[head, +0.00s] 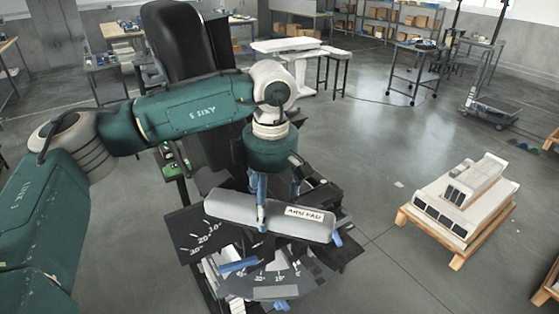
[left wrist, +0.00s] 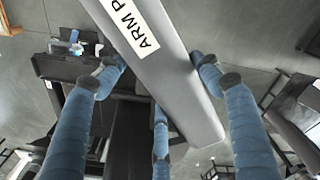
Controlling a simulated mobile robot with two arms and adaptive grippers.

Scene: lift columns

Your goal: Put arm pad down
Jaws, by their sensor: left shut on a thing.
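The arm pad (head: 240,212) is a long grey bar with a white "ARM PAD" label. In the head view it lies slightly slanted above a dark plate (head: 190,238) with angle marks; I cannot tell whether it touches anything below. My left gripper (head: 266,215) comes down from above and is shut on the pad near its middle. In the left wrist view the pad (left wrist: 180,85) runs diagonally between the blue fingers (left wrist: 165,75), with its label at the upper left. My right gripper is not in view.
A black high-backed chair (head: 175,40) stands behind my left arm. A curved scale (head: 275,280) sits below the pad. A wooden pallet with white parts (head: 460,195) is on the floor at right.

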